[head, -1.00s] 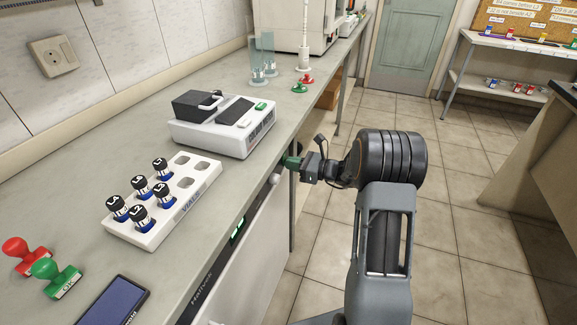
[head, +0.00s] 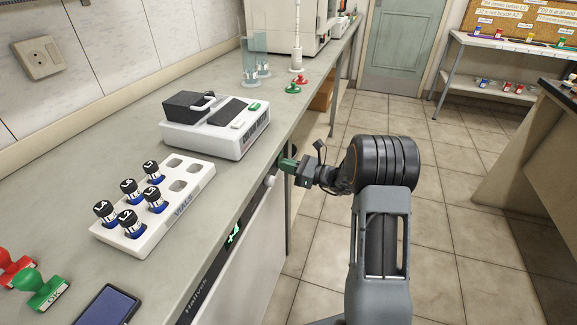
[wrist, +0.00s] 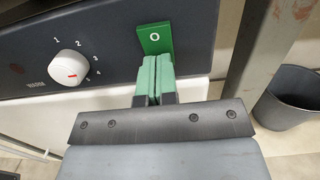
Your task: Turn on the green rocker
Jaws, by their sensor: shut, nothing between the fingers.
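The green rocker (wrist: 154,39) shows in the wrist view, set in a dark control panel (wrist: 110,35) on the bench front. A white O mark is on its upper part. My gripper (wrist: 156,58) is shut and empty, its green fingers together just over the rocker's lower part. They hide that part, and I cannot tell if they touch it. In the head view my gripper (head: 284,163) is at the bench's front edge, and the rocker is hidden there.
A white numbered knob (wrist: 68,66) is left of the rocker. A grey bin (wrist: 292,105) stands at the right beyond a metal leg. On the bench are a vial rack (head: 160,228), a white instrument (head: 205,139) and stamps (head: 42,290). The floor at right is clear.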

